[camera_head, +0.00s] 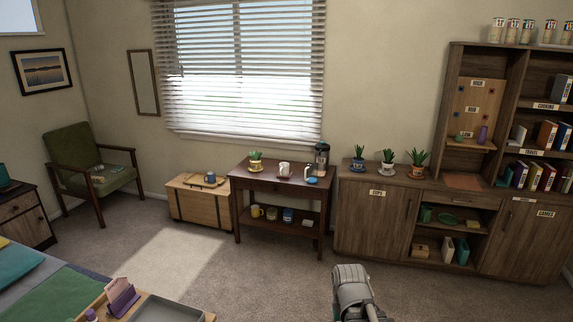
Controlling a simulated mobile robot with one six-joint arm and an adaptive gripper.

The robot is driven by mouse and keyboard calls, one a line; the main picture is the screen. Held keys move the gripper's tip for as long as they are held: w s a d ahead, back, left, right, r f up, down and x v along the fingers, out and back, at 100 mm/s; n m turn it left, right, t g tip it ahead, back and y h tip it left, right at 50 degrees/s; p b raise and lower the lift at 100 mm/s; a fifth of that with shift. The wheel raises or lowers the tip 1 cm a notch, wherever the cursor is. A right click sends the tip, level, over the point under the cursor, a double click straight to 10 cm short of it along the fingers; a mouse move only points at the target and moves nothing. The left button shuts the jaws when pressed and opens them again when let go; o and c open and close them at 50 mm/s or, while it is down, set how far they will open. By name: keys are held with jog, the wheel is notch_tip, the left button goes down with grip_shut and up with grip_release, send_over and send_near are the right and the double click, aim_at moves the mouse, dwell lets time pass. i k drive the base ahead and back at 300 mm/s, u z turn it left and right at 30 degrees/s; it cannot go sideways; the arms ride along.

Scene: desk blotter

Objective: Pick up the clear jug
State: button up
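A see-through, jug-like vessel with a dark top (321,158) stands upright at the right end of the small dark side table (262,180), under the window. It looks like the clear jug, but it is too small in view to be sure. A grey rounded part of my own arm shows at the bottom edge, right of centre, far in front of the table. My gripper's fingers do not show.
A white mug (284,169), a potted plant (255,163) and a blue item (311,181) share the tabletop. A wooden chest (199,203) stands left of the table, a long cabinet (372,222) right. Carpet (262,270) before the table is clear. A desk corner with a grey tray (165,309) is lower left.

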aim_at(310, 171)
jog(key=z, duration=0.05)
jog(key=i, duration=3.4)
jog(key=u, duration=0.05)
